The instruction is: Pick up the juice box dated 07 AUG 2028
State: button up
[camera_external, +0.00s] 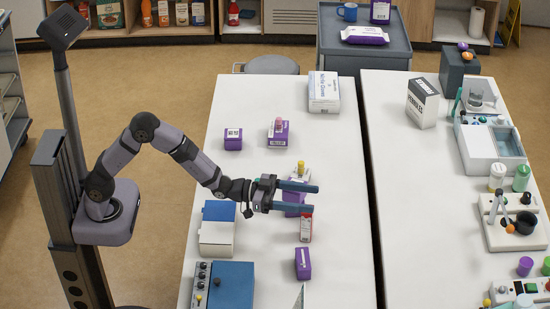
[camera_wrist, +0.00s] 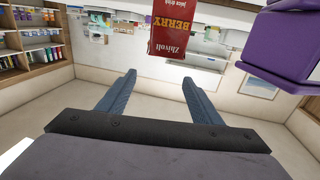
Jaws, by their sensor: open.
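My gripper (camera_external: 314,198) is open and empty, its two blue fingers pointing right above the white table. The fingers also show in the wrist view (camera_wrist: 159,79). A red box (camera_external: 306,230) stands just beside the nearer finger. In the wrist view a red juice box (camera_wrist: 180,38) appears upside down beyond the fingertips, reading "BERRY" and "juice drink". A purple box (camera_external: 293,211) is partly hidden under the fingers. Another purple box (camera_external: 303,264) stands nearer the camera. A purple box (camera_wrist: 285,45) fills the wrist view's upper right. I can read no date on any box.
On the same table are a small purple box (camera_external: 233,139), a purple box with a pink item (camera_external: 278,134), a white carton (camera_external: 324,92), a white-and-blue box (camera_external: 217,235) and a blue device (camera_external: 232,288). A second table (camera_external: 400,200) stands right across a narrow gap.

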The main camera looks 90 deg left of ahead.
aim_at(307, 224)
notch_tip(307, 224, down, 5)
jog(key=shift+s+r, duration=0.1)
jog(key=shift+r, duration=0.1)
jog(key=shift+w+d+p, duration=0.2)
jog(key=shift+w+p, duration=0.15)
jog(key=shift+w, duration=0.9)
jog(key=shift+w+d+p, duration=0.2)
jog(key=shift+w+p, duration=0.1)
jog(key=shift+w, duration=0.9)
grip_shut()
